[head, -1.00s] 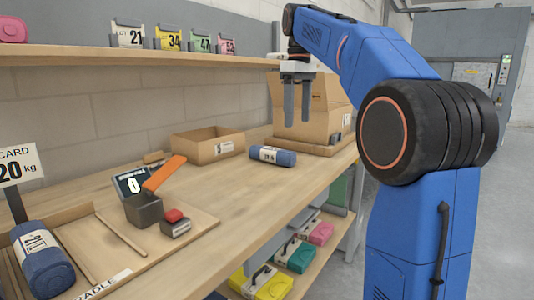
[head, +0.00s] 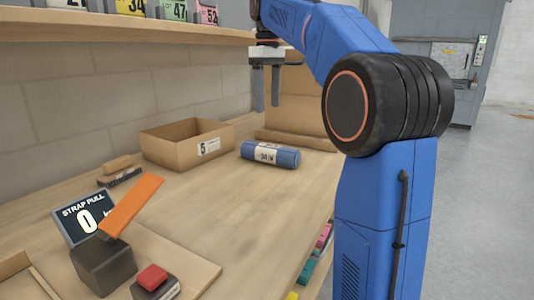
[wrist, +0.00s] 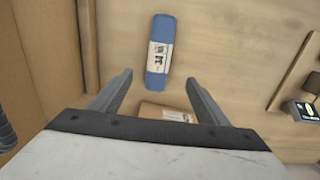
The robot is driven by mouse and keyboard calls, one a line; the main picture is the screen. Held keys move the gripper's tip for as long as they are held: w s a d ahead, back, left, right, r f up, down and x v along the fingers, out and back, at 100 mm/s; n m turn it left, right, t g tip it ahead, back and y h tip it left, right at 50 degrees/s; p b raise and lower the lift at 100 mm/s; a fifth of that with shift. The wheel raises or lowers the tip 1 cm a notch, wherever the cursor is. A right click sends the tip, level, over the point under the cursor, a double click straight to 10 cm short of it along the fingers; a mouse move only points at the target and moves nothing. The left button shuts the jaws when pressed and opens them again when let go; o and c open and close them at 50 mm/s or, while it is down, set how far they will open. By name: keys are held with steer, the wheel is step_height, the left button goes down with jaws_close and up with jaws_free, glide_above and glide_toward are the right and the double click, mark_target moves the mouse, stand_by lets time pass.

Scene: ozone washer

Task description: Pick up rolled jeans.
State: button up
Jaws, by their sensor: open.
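A blue rolled pair of jeans (head: 270,154) with a white printed label band lies on the wooden bench, right of a small open cardboard box. It also shows in the wrist view (wrist: 160,82), beyond my fingertips and lying lengthwise in the picture. My gripper (head: 266,104) points down above the bench near the jeans. In the wrist view (wrist: 159,78) its two fingers are spread apart with nothing between them. The jeans are clear of the fingers.
The small cardboard box (head: 186,151) stands by the wall. A larger cardboard box (head: 295,102) stands behind my gripper. A strap-pull display (head: 84,214) with an orange lever (head: 131,205) and a red-topped block (head: 154,280) are in front. A shelf (head: 120,30) runs above.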

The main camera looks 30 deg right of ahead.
glide_above(270, 146)
steer(key=f, duration=0.9)
steer(key=shift+w+a+f, duration=0.2)
steer(key=shift+w+f, duration=0.1)
steer(key=shift+f, duration=0.1)
steer(key=shift+s+d+f, duration=0.1)
steer(key=shift+f, duration=1.25)
steer(key=shift+s+d+f, duration=0.1)
steer(key=shift+f, duration=1.2)
steer(key=c, duration=1.4)
